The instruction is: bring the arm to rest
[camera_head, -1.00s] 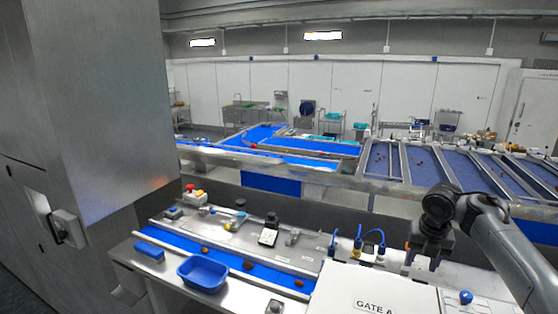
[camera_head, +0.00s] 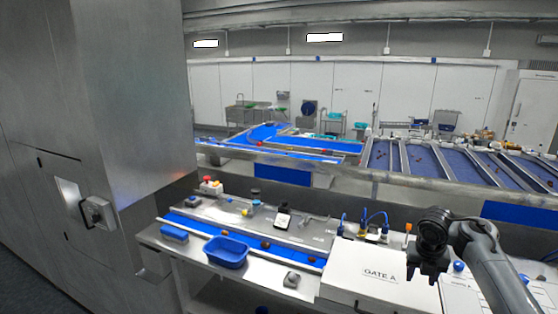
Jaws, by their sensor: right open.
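My right arm comes in from the right edge. Its dark right gripper (camera_head: 428,272) points down above the white box marked GATE A (camera_head: 370,288), near that box's right side. Its jaws are open, and I see nothing between them. I cannot tell the exact height of the gripper over the box. My left gripper is not in view.
A blue belt (camera_head: 270,246) with several brown dates runs along the steel bench. Blue-capped connectors (camera_head: 362,228) stand behind the box. A large steel cabinet (camera_head: 130,100) fills the left.

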